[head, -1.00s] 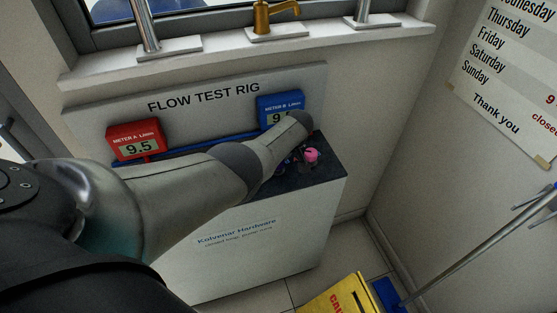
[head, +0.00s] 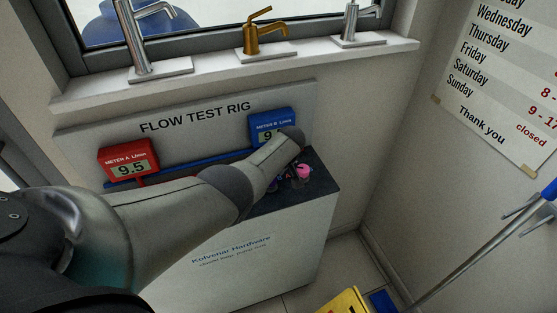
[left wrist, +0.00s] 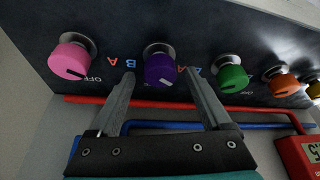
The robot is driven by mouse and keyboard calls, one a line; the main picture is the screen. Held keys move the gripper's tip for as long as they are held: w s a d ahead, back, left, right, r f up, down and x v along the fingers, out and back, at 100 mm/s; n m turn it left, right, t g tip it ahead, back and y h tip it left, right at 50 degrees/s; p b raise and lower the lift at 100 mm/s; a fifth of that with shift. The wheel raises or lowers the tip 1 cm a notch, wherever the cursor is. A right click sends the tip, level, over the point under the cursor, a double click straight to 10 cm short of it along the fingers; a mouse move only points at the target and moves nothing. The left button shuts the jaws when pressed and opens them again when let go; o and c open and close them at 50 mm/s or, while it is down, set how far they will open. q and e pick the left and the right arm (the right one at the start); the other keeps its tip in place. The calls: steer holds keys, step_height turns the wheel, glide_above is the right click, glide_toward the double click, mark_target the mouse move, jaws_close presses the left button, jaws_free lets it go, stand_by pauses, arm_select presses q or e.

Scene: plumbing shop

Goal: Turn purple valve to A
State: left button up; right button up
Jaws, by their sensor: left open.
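The purple valve (left wrist: 160,66) is a round knob on the dark panel in the left wrist view, with a white mark on its lower rim. My left gripper (left wrist: 161,76) is open, with one finger on each side of the purple knob; I cannot tell whether they touch it. Blue B (left wrist: 128,63) and red A (left wrist: 109,61) letters lie left of the knob, and other lettering right of it is partly hidden by a finger. In the head view my left arm hides most of the knobs. My right gripper is not in view.
A pink knob (left wrist: 72,57) marked OFF sits left of the purple one; green (left wrist: 232,78) and orange (left wrist: 281,82) knobs sit right. Red (left wrist: 90,98) and blue pipes run close to the fingers. Red (head: 128,160) and blue (head: 271,124) meters stand behind the counter.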

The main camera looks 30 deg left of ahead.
arm_select(q)
steer(key=p+v, duration=0.5)
steer(key=v, duration=0.9)
steer(key=shift+s, duration=0.1)
